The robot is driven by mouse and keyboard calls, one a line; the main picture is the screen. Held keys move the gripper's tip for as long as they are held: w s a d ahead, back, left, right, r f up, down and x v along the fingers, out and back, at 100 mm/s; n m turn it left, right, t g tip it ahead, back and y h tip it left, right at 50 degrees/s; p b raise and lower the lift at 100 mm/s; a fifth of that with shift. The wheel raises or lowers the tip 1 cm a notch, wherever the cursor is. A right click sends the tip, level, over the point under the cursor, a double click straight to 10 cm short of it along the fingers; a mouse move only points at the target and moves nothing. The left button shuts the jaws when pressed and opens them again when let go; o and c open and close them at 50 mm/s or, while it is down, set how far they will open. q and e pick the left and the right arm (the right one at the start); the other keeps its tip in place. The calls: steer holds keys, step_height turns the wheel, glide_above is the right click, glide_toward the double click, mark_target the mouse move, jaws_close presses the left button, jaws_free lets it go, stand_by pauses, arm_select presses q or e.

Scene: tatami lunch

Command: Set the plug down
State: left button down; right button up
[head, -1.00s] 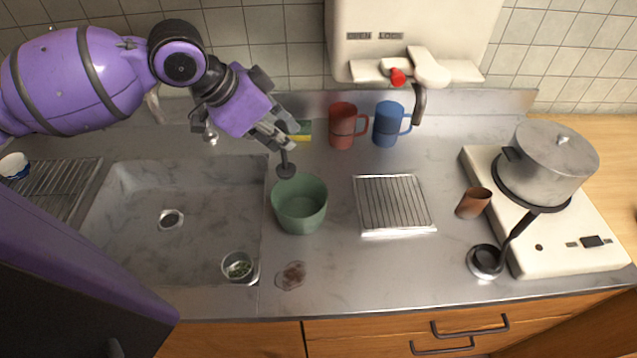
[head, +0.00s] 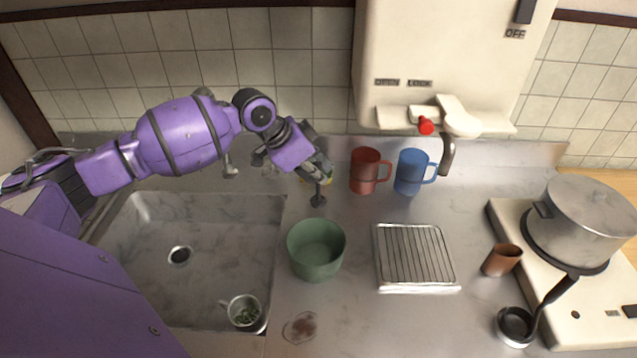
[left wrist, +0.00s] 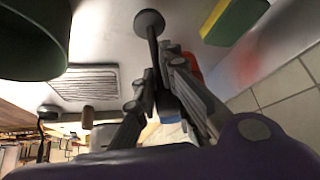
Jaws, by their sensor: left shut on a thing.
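The plug (head: 318,201) is a dark round disc on a thin stem. My left gripper (head: 322,180) is shut on its stem, with the disc hanging down behind the green bowl (head: 316,262). In the left wrist view the disc (left wrist: 149,21) sticks out beyond the fingertips (left wrist: 157,72), over the grey counter. I cannot tell whether the disc touches the counter. The sink (head: 215,285) with its open drain (head: 179,257) lies to the left. My right gripper is not in view.
A green-yellow sponge (left wrist: 234,20) lies close by the gripper. A red mug (head: 367,172) and blue mug (head: 411,172) stand to the right. A wire rack (head: 416,258) lies right of the bowl. A cup (head: 243,311) with green bits sits in the sink's front corner.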

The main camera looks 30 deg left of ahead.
mark_target(318, 200)
arm_select(q)
steer(key=shift+f, duration=1.3)
steer(key=shift+s+f, duration=0.1)
steer(key=shift+f, duration=0.05)
steer(key=c, duration=1.7)
jaws_free()
steer(key=p+v, duration=0.1)
steer(key=v, duration=1.1)
